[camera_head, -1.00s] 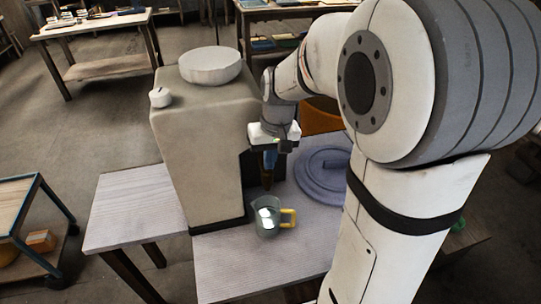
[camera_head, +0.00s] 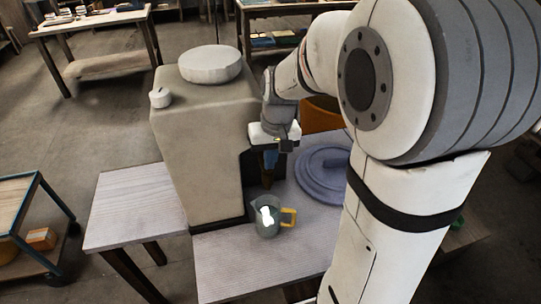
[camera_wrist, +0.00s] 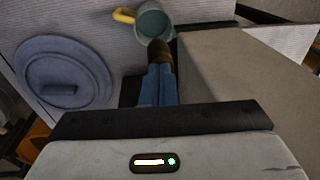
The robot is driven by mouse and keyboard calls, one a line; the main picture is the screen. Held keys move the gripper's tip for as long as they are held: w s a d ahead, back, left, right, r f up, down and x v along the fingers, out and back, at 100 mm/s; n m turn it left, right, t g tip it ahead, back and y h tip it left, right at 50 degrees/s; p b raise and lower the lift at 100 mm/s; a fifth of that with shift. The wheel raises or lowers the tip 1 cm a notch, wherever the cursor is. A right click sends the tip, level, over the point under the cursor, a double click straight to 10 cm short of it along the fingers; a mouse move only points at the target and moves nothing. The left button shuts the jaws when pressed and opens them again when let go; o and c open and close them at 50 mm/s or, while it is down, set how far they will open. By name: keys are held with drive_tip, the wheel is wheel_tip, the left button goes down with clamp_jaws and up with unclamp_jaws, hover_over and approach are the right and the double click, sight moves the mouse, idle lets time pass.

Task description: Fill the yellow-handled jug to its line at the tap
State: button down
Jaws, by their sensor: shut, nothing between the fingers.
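The grey-green jug (camera_head: 264,222) with a yellow handle (camera_head: 290,217) stands upright on the table at the foot of the large beige dispenser (camera_head: 212,140). A bright patch shows inside it; I cannot read its line or level. In the wrist view the jug (camera_wrist: 153,24) is at the top, just beyond my fingertips, with a grey-green inside. My gripper (camera_head: 268,186) is shut and empty, its blue, brown-tipped fingers pointing down beside the dispenser, above and behind the jug. The fingertips also show in the wrist view (camera_wrist: 160,52). I cannot make out the tap, near the gripper and dark recess.
A round blue-violet lid-like disc (camera_head: 322,177) lies on the table (camera_head: 250,270) right of my gripper. A lower side table (camera_head: 130,208) stands left. The table front is clear.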

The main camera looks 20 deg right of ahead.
wheel_tip(320, 180, up, 14)
drive_tip(key=d+p, duration=0.1)
drive_tip(key=shift+s+d, duration=0.25)
drive_tip(key=shift+s, duration=0.15)
drive_tip(key=s+f+t, duration=0.1)
drive_tip(key=s+f, duration=0.3)
drive_tip(key=s, duration=0.3)
drive_tip(key=s+f+t+h, duration=0.1)
drive_tip(key=s+f, duration=0.2)
drive_tip(key=s, duration=0.4)
drive_tip(key=shift+s+a+f, duration=0.15)
drive_tip(key=shift+a+f, duration=0.2)
drive_tip(key=shift+a, duration=0.05)
drive_tip(key=c, duration=2.1)
unclamp_jaws()
